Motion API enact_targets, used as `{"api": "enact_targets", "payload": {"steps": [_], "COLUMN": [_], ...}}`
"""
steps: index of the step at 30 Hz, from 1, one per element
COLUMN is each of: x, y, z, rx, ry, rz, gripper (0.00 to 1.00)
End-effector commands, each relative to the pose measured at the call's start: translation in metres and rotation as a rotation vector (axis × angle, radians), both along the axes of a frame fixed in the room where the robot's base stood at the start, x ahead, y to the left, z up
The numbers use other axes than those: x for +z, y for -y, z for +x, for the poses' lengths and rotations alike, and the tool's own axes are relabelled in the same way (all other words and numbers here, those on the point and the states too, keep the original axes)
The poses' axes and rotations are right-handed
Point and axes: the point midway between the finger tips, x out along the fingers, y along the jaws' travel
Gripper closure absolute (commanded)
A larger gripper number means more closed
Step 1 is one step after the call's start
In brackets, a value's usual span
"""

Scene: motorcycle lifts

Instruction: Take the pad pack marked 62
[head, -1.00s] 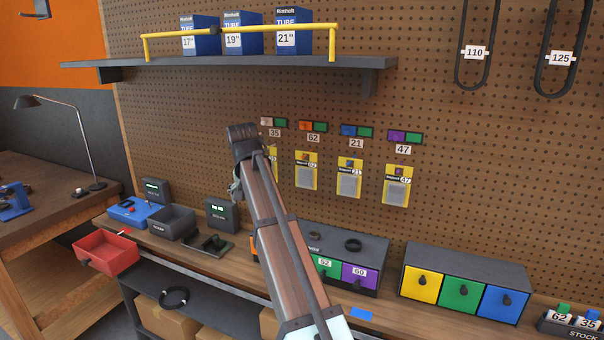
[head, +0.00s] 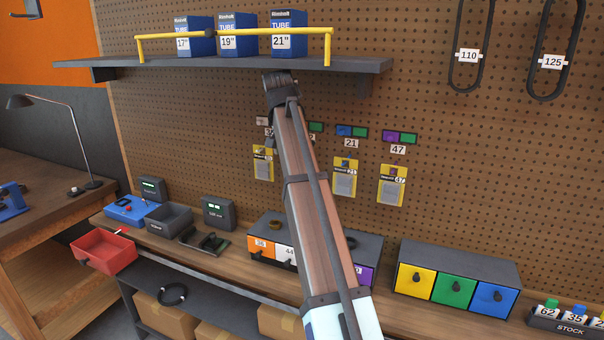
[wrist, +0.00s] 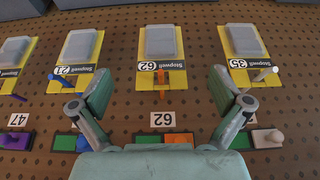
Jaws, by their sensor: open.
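The pad pack marked 62 (wrist: 161,50), a yellow card with a grey pad, hangs on an orange peg (wrist: 161,77) on the pegboard. It is upside down and near the middle of the wrist view. My gripper (wrist: 160,84) is open and empty. Its two fingers show left and right of the pack's label end, apart from it. In the head view my arm hides this pack, and my gripper is mostly hidden too.
Pack 21 (wrist: 79,55) and pack 35 (wrist: 246,50) hang close on either side, with pack 47 (head: 392,185) further along. The 62 tag (wrist: 163,119) is on the board. A shelf (head: 215,72) with tube boxes juts out above. Drawers stand on the bench below.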

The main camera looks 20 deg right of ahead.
Motion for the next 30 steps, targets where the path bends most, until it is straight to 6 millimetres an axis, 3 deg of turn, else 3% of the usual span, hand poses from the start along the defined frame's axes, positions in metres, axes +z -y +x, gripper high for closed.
{"api": "enact_targets", "payload": {"steps": [7, 14, 18, 27, 28, 30], "x": [0.002, 0.002, -0.022, -0.028, -0.028, -0.028], "y": [0.012, 0.040, 0.043, 0.045, 0.045, 0.045], "z": [0.012, 0.037, 0.038, 0.040, 0.040, 0.040], "rx": [0.000, 0.000, 0.001, 0.001, 0.001, 0.001], "ry": [0.000, -0.001, -0.002, 0.001, 0.001, 0.001], "rz": [0.000, 0.000, 0.000, 0.000, 0.000, 0.000], "gripper": [0.00, 0.00, 0.00, 0.00, 0.04, 0.28]}}
